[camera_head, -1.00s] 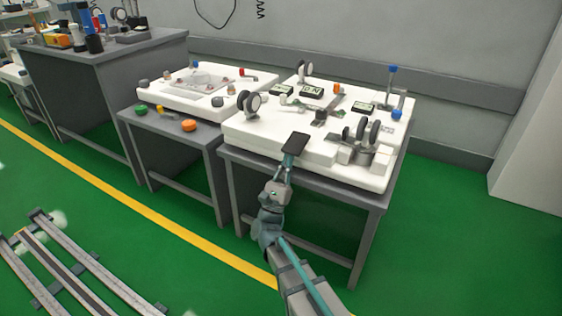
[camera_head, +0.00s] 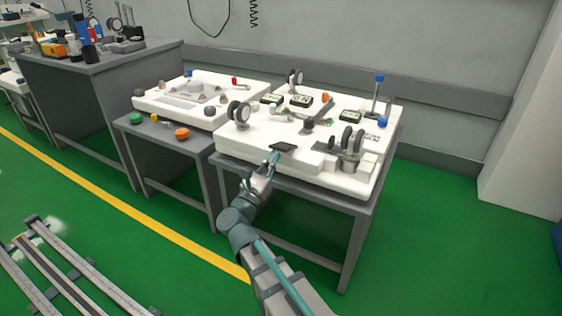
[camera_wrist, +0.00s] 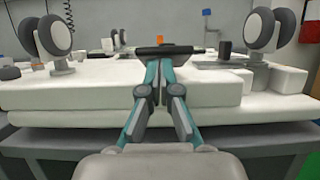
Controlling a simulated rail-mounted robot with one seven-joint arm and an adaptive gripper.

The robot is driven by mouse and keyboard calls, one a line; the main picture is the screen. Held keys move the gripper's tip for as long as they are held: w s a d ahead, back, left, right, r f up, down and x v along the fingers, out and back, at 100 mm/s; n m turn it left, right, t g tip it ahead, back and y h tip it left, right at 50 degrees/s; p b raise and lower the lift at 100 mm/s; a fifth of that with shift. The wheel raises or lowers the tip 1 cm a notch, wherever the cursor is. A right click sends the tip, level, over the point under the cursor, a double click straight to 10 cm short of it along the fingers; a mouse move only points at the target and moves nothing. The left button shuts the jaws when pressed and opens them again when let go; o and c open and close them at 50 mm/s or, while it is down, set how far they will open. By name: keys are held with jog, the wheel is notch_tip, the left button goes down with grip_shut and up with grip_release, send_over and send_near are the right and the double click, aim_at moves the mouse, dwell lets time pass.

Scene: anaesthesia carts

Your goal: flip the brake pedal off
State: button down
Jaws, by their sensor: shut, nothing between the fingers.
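The brake pedal is a dark flat plate (camera_head: 283,147) at the front edge of the white cart-top unit (camera_head: 236,144). In the wrist view the pedal (camera_wrist: 170,50) appears nearly edge-on and about level, across the ends of my fingers. My gripper (camera_head: 273,156) is at the pedal's near edge, reaching up from below and in front. In the wrist view its teal fingers (camera_wrist: 160,68) are together, with nothing held, and their tips are at or just under the pedal. Whether they touch it is hard to tell.
Twin black-and-white wheels (camera_head: 239,113) stand left of the pedal, and another wheel pair (camera_head: 353,139) stands to its right. A blue-topped post (camera_head: 377,95) is at the back right. A lower white tray unit (camera_head: 150,100) is at left. Green floor in front is open.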

jog(key=shift+a+r, duration=0.1)
jog(key=shift+r, duration=0.15)
dwell(0.3)
jog(key=b+v, duration=0.6)
jog(key=v, duration=0.4)
jog(key=shift+f, duration=0.35)
